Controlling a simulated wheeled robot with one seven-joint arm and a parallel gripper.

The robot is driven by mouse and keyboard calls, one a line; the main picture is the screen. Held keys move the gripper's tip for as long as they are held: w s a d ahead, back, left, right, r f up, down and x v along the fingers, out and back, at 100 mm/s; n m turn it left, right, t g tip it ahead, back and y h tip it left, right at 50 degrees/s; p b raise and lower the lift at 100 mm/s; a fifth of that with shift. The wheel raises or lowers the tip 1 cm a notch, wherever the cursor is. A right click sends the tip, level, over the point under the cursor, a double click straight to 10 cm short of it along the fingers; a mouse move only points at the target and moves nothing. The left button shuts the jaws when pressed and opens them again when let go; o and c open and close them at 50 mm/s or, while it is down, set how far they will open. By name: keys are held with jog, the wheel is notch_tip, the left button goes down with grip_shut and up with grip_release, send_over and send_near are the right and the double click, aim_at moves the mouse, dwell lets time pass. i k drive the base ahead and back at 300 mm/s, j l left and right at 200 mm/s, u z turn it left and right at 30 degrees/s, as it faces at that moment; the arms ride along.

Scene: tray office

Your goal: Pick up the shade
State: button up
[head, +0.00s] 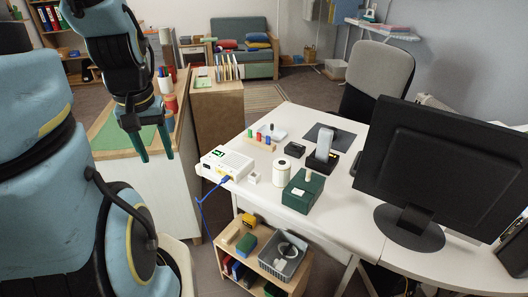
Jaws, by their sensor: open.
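I cannot tell for sure which thing is the shade. A small white cylinder (281,173) with an opening on top stands upright on the white desk (340,200) and may be it. It stands between a white router-like box (228,160) and a dark green box (302,192). My gripper (157,158) points down with its teal fingers apart and empty. It hangs in front of the wooden-topped cabinet at the left, well to the left of the white cylinder and apart from it.
A large black monitor (435,165) fills the desk's right side. A phone in a dark cradle (322,150), a small black box (295,149) and a peg block (260,142) stand behind the cylinder. A blue cable (205,205) hangs off the desk. A low shelf (235,252) stands below.

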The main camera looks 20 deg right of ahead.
aim_at(282, 167)
jog(key=i+j+z, duration=0.6)
jog(key=i+j, duration=0.1)
jog(key=i, duration=0.05)
